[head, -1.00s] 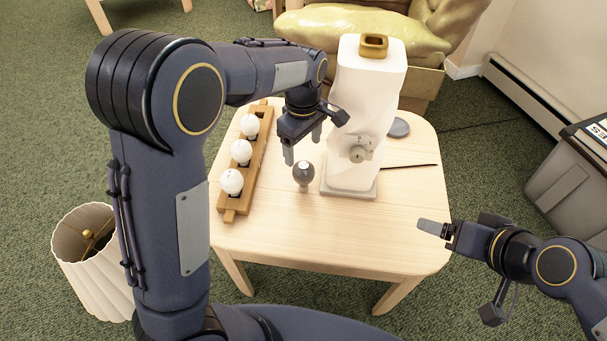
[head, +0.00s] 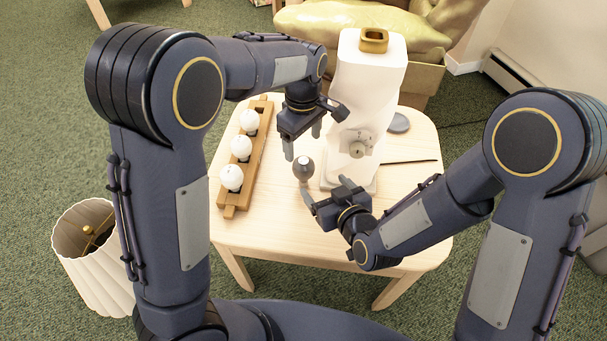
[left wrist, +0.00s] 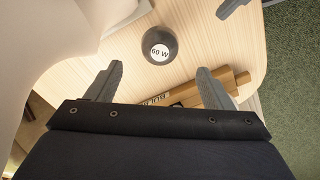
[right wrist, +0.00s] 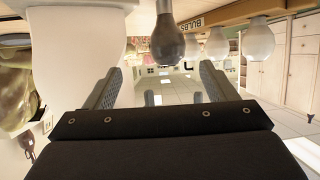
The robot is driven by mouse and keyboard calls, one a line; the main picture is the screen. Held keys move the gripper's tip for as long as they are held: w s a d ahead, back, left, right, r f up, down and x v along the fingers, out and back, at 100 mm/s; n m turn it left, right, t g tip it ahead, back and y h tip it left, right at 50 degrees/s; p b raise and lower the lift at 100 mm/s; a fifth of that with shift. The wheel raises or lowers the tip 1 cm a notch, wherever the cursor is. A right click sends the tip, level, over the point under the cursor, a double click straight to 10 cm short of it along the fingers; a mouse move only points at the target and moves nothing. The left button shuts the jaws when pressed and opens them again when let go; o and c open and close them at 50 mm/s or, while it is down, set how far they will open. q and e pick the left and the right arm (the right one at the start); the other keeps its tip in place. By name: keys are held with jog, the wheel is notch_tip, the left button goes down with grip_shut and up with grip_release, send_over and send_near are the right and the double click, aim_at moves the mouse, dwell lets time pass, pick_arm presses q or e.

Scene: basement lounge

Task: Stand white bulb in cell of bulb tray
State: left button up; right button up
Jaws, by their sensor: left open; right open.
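Three white bulbs, near (head: 232,178), middle (head: 241,149) and far (head: 249,123), stand in a row in the wooden bulb tray (head: 229,211) on the table's left. A dark grey bulb (head: 303,167) stands upright on the table right of the tray; its top reads "60 W" in the left wrist view (left wrist: 160,45). My left gripper (head: 302,146) is open and empty, above and just behind the grey bulb. My right gripper (head: 322,187) is open, low over the table beside the grey bulb, which shows ahead of its fingers in the right wrist view (right wrist: 167,42).
A tall white lamp-like body (head: 367,95) with a brass-coloured top stands right of the grey bulb, close to both grippers. A grey disc (head: 399,123) and a thin dark rod (head: 408,161) lie right of it. The front of the table (head: 270,235) is clear.

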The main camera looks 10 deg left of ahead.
aim_at(306, 164)
jog(key=x, duration=0.7)
jog(key=shift+s+a, duration=0.15)
jog(key=shift+s, duration=0.05)
jog(key=shift+s+a+x, duration=0.1)
jog(key=shift+a+x, duration=0.05)
jog(key=shift+x, duration=1.2)
jog(key=shift+s+a+x, duration=0.15)
jog(key=shift+x, duration=1.2)
jog(key=c, duration=1)
jog(key=shift+r, duration=0.15)
jog(key=shift+r, duration=0.35)
jog(key=r, duration=0.1)
jog(key=s+r, duration=0.1)
jog(key=shift+d+r, duration=0.25)
jog(key=shift+d, duration=0.1)
jog(key=s+d, duration=1)
jog(key=s, duration=0.3)
jog(key=shift+s+d, duration=0.15)
jog(key=shift+s, duration=0.1)
